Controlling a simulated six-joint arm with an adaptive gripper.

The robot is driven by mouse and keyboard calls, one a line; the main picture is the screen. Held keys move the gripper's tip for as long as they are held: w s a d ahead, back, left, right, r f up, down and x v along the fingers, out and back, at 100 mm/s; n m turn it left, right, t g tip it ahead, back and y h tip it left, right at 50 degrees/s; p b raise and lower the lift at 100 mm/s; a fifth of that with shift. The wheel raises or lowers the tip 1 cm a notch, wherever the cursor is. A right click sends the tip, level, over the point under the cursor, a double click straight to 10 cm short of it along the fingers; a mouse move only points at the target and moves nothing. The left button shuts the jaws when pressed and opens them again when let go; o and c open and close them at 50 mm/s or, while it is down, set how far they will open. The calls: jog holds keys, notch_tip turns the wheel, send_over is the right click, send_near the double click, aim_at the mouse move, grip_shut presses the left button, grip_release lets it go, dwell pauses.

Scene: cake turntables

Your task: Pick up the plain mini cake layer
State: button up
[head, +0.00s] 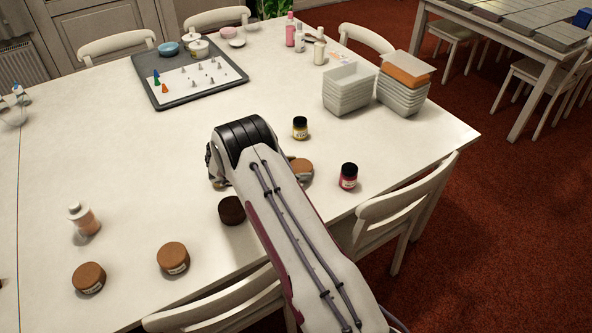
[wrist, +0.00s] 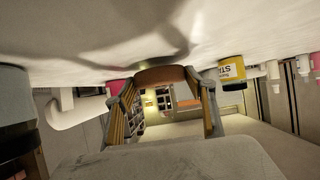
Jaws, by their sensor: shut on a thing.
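A brown round cake layer (wrist: 160,75) sits between the two fingers of my gripper (wrist: 160,92) in the wrist view. The fingers are shut on its sides. No label shows on the part of it in view. The wrist picture is upside down, with the tabletop along its upper part, close to the layer; I cannot tell whether they touch. In the head view my arm hides most of the gripper. A brown layer (head: 302,169) shows at the arm's right edge, partly hidden; I cannot tell whether it is the held one.
A dark brown layer (head: 232,210) stands left of my arm. Two brown layers with pale labels, one (head: 173,257) and another (head: 89,277), stand nearer the front. A yellow-labelled jar (head: 300,128) and a red jar (head: 348,176) are close to the arm.

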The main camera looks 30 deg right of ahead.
aim_at(295, 168)
jog(key=shift+r, duration=4.5)
